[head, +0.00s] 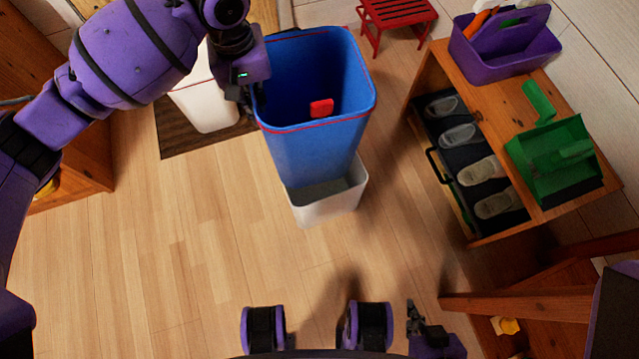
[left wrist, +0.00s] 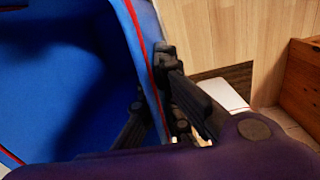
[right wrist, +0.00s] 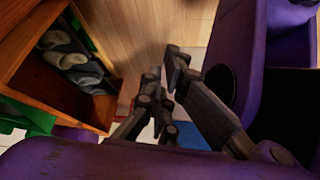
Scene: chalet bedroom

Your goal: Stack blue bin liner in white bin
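The blue bin liner (head: 318,150), with a red rim line and a red tab, is upright over the white bin (head: 328,208) on the wood floor. Its lower end overlaps the bin's mouth; I cannot tell whether it is inside or just above it. My left gripper (head: 245,90) is shut on the liner's left rim; in the left wrist view the liner (left wrist: 135,50) has its wall between the fingers (left wrist: 152,85). My right gripper (head: 422,322) is low at the front right, away from both. In the right wrist view its fingers (right wrist: 163,78) are slightly apart and empty.
Another white bin (head: 205,108) stands on a dark mat (head: 180,138) behind my left arm. At right, a wooden shoe shelf (head: 440,80) carries a purple caddy (head: 508,55) and green dustpan (head: 555,160). A red stool (head: 398,14) is behind. Floor in front is clear.

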